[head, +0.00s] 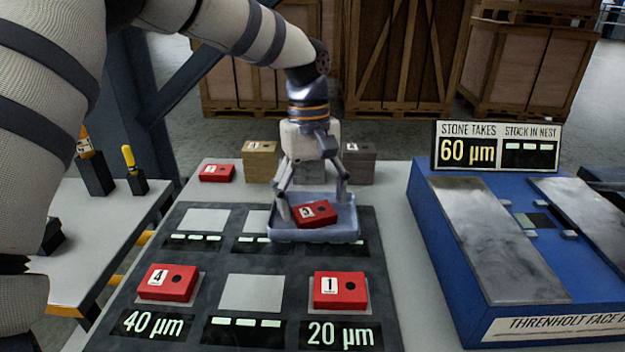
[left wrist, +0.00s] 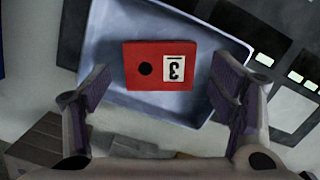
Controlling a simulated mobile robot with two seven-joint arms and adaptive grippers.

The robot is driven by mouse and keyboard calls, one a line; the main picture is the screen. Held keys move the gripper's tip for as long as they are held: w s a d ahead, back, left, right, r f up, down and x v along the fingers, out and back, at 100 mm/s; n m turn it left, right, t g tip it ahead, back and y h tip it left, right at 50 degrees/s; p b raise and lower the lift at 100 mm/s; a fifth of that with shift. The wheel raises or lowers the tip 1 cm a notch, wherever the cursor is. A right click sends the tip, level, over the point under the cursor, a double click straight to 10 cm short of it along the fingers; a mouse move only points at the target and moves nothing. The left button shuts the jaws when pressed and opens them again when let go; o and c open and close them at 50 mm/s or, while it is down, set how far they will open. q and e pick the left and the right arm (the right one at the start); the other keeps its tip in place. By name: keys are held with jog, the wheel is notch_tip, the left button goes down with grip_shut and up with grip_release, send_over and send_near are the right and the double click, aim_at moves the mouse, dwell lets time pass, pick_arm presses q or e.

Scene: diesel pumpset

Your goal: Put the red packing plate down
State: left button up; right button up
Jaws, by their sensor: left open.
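The red packing plate (head: 314,213), a block with a white label marked 3 and a dark hole, lies in a shallow blue-grey tray (head: 315,236). The plate (left wrist: 160,65) and the tray (left wrist: 205,28) also show in the left wrist view. My left gripper (head: 313,192) is over the tray with its fingers spread apart. In the left wrist view, the plate is beyond the open fingers (left wrist: 160,98), with nothing held between them. My right gripper is in neither view.
Red plates marked 4 (head: 167,283) and 1 (head: 340,290) sit on pads of the dark board (head: 200,332). The pad between them (head: 250,293) is bare. Another red plate (head: 217,173) and several blocks stand behind. A blue machine (head: 425,215) is at right.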

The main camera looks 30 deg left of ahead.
aim_at(310, 205)
pick_arm(q)
notch_tip(310, 205, up, 11)
jog(key=a, duration=0.1)
jog(key=shift+w, duration=0.4)
